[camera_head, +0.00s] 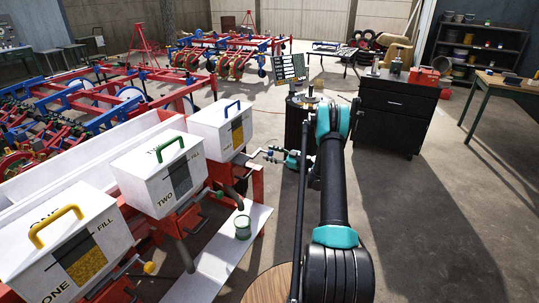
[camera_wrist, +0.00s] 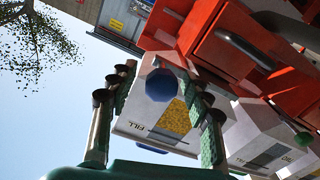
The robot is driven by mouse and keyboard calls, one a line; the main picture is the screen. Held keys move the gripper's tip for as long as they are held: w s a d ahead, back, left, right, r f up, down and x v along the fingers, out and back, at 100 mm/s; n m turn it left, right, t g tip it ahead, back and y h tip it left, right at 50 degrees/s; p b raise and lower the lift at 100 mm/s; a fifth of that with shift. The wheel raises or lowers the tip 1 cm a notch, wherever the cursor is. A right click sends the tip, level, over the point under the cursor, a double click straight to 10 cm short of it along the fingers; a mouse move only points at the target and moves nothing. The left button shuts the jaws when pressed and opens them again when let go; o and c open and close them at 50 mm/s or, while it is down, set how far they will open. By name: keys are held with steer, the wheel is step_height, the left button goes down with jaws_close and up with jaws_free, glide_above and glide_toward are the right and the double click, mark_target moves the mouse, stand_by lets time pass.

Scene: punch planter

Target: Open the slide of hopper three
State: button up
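Hopper three is the white box with a blue handle (camera_head: 232,107) in the head view, the farthest of the three boxes. My gripper (camera_head: 272,155) is at its right side, by the red frame. In the wrist view, the box appears upside down (camera_wrist: 140,129), with its yellow-filled window. A round blue knob (camera_wrist: 162,85) shows in front of it, between the fingers of my gripper (camera_wrist: 157,90). The fingers are apart, with visible gaps on both sides of the knob. Whether any finger touches it cannot be seen. The slide behind the knob is mostly hidden.
Hopper two (camera_head: 160,172), with a green knob (camera_head: 219,194), and hopper one (camera_head: 68,243), with a yellow knob (camera_head: 149,267), stand nearer. A green cup (camera_head: 243,227) stands on the white board (camera_head: 218,266) below. A black cabinet (camera_head: 396,108) stands behind my arm.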

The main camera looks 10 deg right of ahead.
steer(key=v, duration=1.2)
steer(key=shift+a, duration=0.1)
steer(key=s+a+r+m+g+h, duration=0.5)
steer(key=s+a+r+m+h, duration=0.15)
steer(key=s+a+r, duration=0.65)
steer(key=s+d+f+m+g+h, duration=0.1)
steer(key=s+m+h, duration=0.6)
steer(key=s, duration=2.5)
steer(key=shift+d+f+h, duration=0.55)
steer(key=shift+d+f, duration=0.1)
steer(key=shift+f, duration=0.25)
